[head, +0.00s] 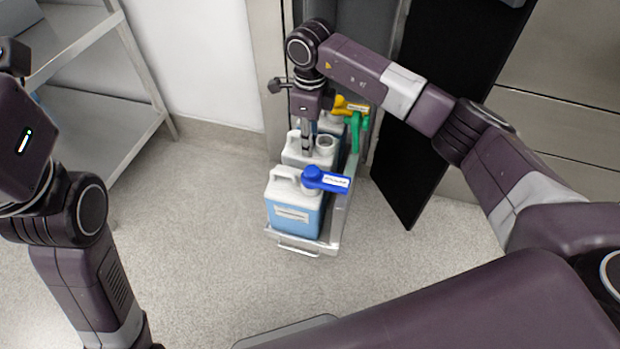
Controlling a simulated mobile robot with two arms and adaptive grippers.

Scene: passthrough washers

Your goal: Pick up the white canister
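A white canister (325,151) with an uncapped round neck stands in the middle of a narrow pull-out tray (333,228). My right gripper (307,150) points down at its handle side. The fingers look close together and hide most of the handle, so I cannot tell whether they grip it. My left arm shows at the left edge, but its fingers are out of view.
A canister with blue liquid (290,218) and a blue spout cap (325,179) stands in front. Yellow (350,107) and green (355,130) spouts are behind. A dark open door (420,165) stands right of the tray. A metal shelf (95,120) is at left; floor between is clear.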

